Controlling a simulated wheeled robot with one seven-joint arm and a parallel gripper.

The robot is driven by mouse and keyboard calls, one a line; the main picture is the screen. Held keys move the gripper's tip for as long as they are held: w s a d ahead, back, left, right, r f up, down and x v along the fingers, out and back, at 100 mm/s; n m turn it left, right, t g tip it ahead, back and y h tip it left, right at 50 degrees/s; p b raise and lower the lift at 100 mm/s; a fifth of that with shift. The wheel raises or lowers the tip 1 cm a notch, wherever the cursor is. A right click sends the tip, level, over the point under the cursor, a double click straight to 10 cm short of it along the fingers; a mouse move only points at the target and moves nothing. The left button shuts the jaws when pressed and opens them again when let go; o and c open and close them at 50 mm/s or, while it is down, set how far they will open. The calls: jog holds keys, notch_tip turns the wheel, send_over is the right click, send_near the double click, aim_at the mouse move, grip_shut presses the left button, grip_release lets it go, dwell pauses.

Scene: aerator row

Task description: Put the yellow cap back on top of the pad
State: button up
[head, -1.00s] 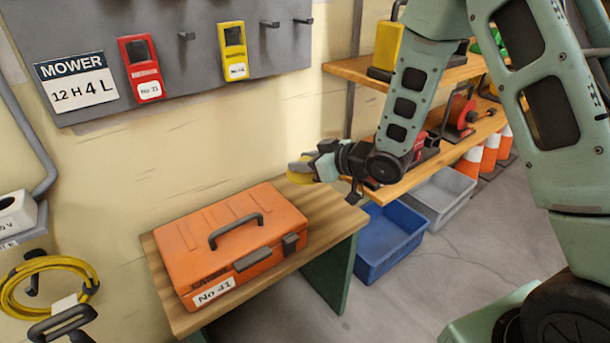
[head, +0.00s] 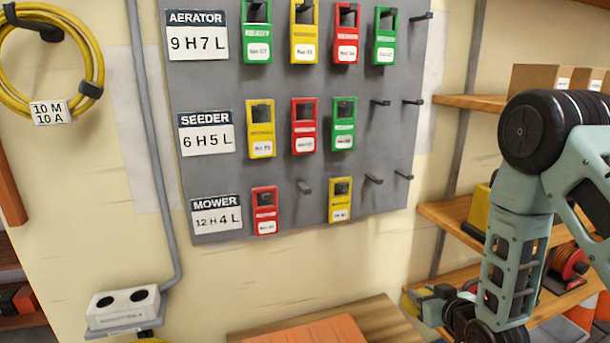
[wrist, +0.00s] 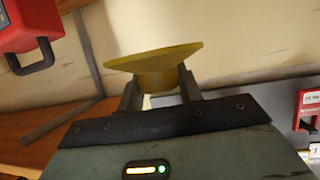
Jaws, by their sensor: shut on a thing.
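The yellow cap (wrist: 158,66) is held between the two fingers of my gripper (wrist: 160,92) in the wrist view. Its wide flared side faces away from my palm.
A grey board (head: 300,185) carries rows of coloured tags on pegs, with several bare pegs. Wooden shelves (head: 450,215) stand at the right. A red object (wrist: 30,25) hangs into the wrist view.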

jog(key=d+p, duration=0.1)
jog(key=s+d+r+m+h+p, duration=0.1)
jog(key=s+d+h+p, duration=0.1)
jog(key=p, duration=0.1)
jog(key=shift+d+r+m, duration=0.3)
jog(key=shift+m, duration=0.1)
jog(key=d+v, duration=0.1)
jog(key=v, duration=0.5)
jog(key=w+a+f+n+g+y+b, duration=0.1)
jog(key=w+a+f+n+y+b, duration=0.3)
jog(key=f+b, duration=0.35)
jog(key=w+a+f+n+g+y+b, duration=0.1)
jog(key=w+a+f+n+y+b, duration=0.2)
jog(key=w+a+f+b, duration=0.35)
jog(key=f+b, duration=0.1)
jog(key=f, duration=0.2)
jog(key=s+f, duration=0.1)
jog(key=f, duration=0.2)
jog(key=d+f+b, duration=0.1)
jog(key=f, duration=0.3)
jog(key=shift+s+b, duration=0.2)
jog(key=shift+b, duration=0.15)
jog(key=shift+f, duration=0.2)
jog(key=o, duration=1)
jog(key=shift+o, duration=0.2)
jog(key=shift+r, duration=0.1)
